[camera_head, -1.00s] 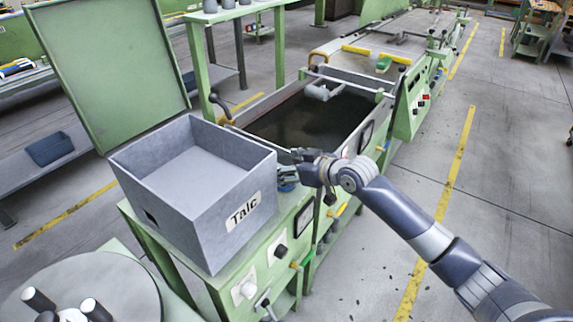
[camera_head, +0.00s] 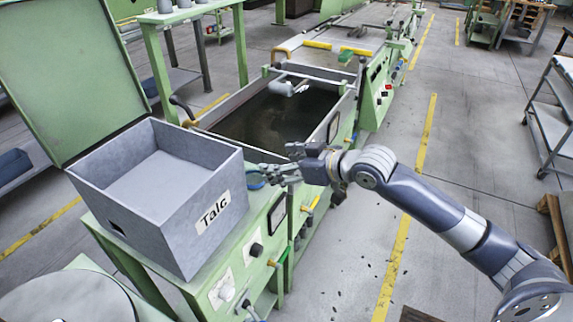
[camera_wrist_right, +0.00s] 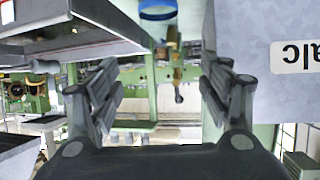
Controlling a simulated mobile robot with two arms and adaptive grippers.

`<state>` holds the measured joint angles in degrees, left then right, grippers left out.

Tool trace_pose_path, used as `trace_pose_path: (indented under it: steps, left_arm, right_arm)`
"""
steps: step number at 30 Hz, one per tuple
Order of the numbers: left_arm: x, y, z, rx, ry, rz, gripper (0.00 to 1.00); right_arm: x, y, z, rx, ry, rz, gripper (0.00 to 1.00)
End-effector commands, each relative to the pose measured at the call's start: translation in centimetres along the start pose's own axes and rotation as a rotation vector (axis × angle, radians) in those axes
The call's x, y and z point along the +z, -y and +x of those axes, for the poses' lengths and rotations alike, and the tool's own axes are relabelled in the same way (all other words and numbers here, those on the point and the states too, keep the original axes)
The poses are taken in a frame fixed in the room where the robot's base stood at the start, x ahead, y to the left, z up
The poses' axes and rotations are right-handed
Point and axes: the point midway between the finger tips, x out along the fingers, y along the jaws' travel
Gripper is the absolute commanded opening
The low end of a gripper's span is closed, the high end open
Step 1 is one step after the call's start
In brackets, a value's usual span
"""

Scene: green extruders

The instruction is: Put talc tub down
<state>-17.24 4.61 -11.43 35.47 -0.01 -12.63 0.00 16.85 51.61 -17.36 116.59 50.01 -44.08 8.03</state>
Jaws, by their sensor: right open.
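The talc tub (camera_head: 167,245) is a grey open box with a "Talc" label. It stands on the green machine's top at the left of the head view, with powder or a pale floor inside. My right gripper (camera_head: 281,174) is just right of the tub, near its labelled side, apart from it. In the right wrist view my gripper (camera_wrist_right: 160,100) is open with nothing between its fingers. The tub's labelled wall (camera_wrist_right: 285,85) shows at the right of that view, upside down. My left gripper is not seen.
A dark-filled trough (camera_head: 275,118) lies behind the tub. A raised green lid (camera_head: 75,65) stands behind the tub's left. Knobs and valves (camera_head: 225,292) stick out of the machine's front. A round plate (camera_head: 65,300) is at the near left. The floor (camera_head: 340,270) on the right is mostly clear.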

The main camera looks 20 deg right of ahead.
Motion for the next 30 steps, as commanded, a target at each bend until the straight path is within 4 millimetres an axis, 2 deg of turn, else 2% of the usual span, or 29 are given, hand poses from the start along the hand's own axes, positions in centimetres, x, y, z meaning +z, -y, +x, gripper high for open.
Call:
trace_pose_path:
  steps: [6, 13, 17, 20, 23, 24, 26, 27, 29, 30]
  left_arm:
    - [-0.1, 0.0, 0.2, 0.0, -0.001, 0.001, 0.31]
    - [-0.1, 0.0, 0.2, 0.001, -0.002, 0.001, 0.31]
    - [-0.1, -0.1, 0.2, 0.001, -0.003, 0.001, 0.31]
    - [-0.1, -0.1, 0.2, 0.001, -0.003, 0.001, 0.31]
    - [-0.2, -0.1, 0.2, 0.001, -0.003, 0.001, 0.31]
    - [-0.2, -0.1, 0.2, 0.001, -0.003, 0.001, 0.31]
    - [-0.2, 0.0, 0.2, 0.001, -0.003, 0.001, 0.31]
    - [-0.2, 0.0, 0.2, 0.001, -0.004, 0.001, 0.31]
    - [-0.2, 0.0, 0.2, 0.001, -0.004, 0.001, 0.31]
    - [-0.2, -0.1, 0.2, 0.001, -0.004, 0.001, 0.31]
  right_arm:
    - [0.0, 0.1, -1.3, -0.002, 0.001, -0.001, 0.71]
    - [0.0, 0.1, -1.4, -0.001, 0.001, 0.001, 0.71]
    - [1.9, -1.5, -0.1, 0.029, 0.013, 0.033, 0.71]
    - [6.5, -4.4, 2.1, 0.095, 0.046, 0.092, 0.71]
    - [14.5, -7.4, 4.6, 0.185, 0.116, 0.161, 0.71]
    - [18.4, -8.2, 5.3, 0.219, 0.153, 0.183, 0.71]
    - [24.6, -8.8, 6.0, 0.266, 0.216, 0.21, 0.71]
    - [28.7, -8.8, 6.2, 0.292, 0.261, 0.223, 0.71]
    - [34.8, -8.1, 6.1, 0.323, 0.332, 0.237, 0.71]
    - [38.8, -7.3, 5.7, 0.338, 0.381, 0.243, 0.71]
